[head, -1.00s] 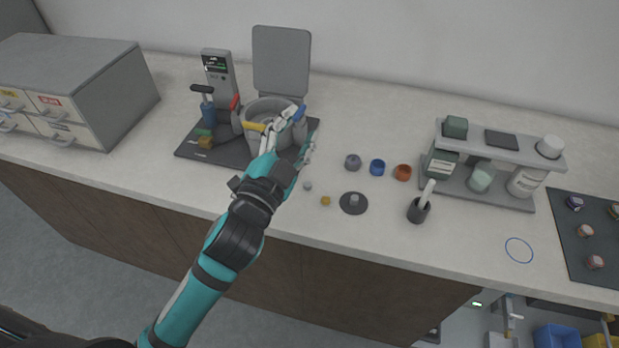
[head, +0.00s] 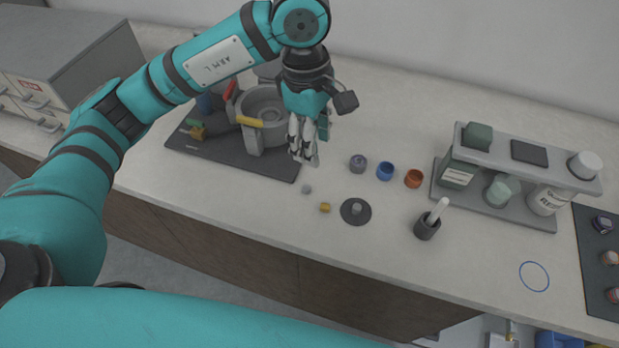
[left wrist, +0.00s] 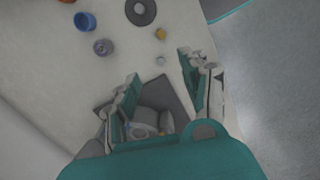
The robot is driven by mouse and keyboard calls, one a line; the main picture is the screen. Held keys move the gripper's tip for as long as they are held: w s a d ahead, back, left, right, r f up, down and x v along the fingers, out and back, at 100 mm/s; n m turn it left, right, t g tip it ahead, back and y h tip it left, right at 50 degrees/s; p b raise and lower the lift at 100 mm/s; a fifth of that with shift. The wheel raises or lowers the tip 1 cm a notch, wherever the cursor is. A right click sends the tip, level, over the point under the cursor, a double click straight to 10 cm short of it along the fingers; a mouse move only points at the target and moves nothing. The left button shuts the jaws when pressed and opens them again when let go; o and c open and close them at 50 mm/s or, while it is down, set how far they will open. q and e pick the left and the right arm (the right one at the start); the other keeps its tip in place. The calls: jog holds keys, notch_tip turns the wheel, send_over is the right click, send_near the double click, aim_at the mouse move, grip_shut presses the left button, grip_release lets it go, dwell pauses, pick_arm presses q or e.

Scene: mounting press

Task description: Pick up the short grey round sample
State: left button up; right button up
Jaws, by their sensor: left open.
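A short grey round sample (head: 306,189) stands on the counter, just in front of the press base. It also shows in the left wrist view (left wrist: 160,60), small and blurred, beyond the spread fingertips. My left gripper (head: 303,153) points down above the counter, behind the sample in the head view. It is open and empty; its two spread fingers also show in the left wrist view (left wrist: 159,66). Another small grey piece (head: 356,208) stands on a dark round disc (head: 346,217) to the right. My right gripper is not in view.
A yellow sample (head: 325,207) lies close by. Grey (head: 358,163), blue (head: 385,171) and orange (head: 413,178) cups stand to the right. The mounting press (head: 262,108) is close on the left. A dark holder (head: 427,228) and a shelf with bottles (head: 495,208) stand farther right.

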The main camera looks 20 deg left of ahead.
pick_arm(q)
jog(key=a+y, duration=0.1)
jog(key=a, duration=0.1)
jog(key=p, duration=0.2)
send_over(306, 187)
jog(key=s, duration=0.1)
notch_tip(306, 187, down, 11)
jog(key=shift+f, duration=0.15)
jog(key=shift+w+f+p, duration=0.2)
jog(key=shift+f+p, duration=0.35)
jog(key=shift+f, duration=0.8)
jog(key=shift+w+f+p, duration=0.2)
jog(key=shift+f+p, duration=0.3)
jog(key=shift+f, duration=0.85)
grip_shut()
